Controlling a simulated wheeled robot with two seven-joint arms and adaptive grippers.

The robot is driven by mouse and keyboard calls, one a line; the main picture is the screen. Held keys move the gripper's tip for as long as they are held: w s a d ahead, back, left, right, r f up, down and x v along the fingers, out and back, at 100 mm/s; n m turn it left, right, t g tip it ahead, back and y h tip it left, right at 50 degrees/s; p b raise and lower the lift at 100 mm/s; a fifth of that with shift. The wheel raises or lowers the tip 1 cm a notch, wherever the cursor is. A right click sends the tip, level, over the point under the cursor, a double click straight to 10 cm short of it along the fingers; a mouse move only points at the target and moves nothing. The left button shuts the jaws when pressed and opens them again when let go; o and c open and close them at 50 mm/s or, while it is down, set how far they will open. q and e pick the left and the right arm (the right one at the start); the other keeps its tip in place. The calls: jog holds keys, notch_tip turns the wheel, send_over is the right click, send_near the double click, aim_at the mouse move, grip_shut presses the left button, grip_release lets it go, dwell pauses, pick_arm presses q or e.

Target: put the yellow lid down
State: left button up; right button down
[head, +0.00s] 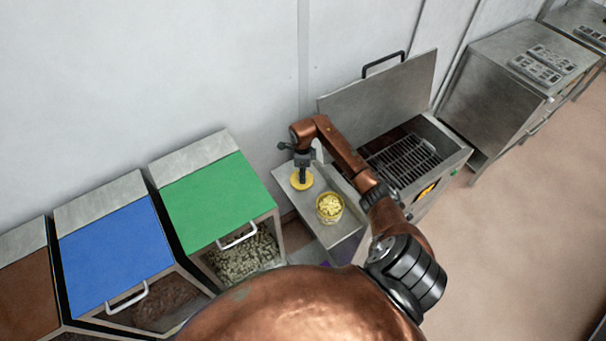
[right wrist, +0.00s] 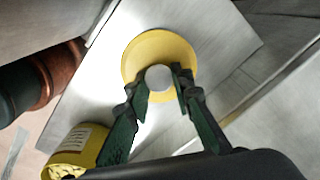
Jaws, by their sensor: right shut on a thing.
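The yellow lid (right wrist: 150,48) is a round disc with a pale round knob (right wrist: 158,78) in its middle. My right gripper (right wrist: 160,82) is shut on the knob, one finger on each side. In the head view the lid (head: 302,181) shows under my right gripper (head: 303,170), over the left part of a small metal table (head: 345,233). I cannot tell whether the lid touches the table top. A yellow tub (head: 329,208), open and filled with pale yellow pieces, stands on the table in front of the lid. The tub (right wrist: 72,150) also shows at lower left in the right wrist view. My left gripper is not in view.
An open metal fryer-like unit (head: 413,160) with a rack inside stands right of the table, its cover (head: 385,90) raised. Bins with green (head: 212,200), blue (head: 113,253) and brown (head: 22,292) lids stand at left. A wall is behind.

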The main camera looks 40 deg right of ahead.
jog(key=shift+f, duration=0.45)
jog(key=c, duration=1.7)
grip_release()
jog(key=shift+r, duration=0.1)
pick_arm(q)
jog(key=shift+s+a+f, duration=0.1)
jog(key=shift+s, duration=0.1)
pick_arm(e)
jog(key=shift+r, duration=0.1)
jog(key=shift+w+d+r, duration=0.1)
jog(key=shift+r, duration=0.2)
pick_arm(q)
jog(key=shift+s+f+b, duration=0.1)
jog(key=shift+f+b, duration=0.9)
jog(key=shift+b, duration=0.2)
pick_arm(e)
jog(key=shift+a+r, duration=0.2)
jog(key=shift+r, duration=5.55)
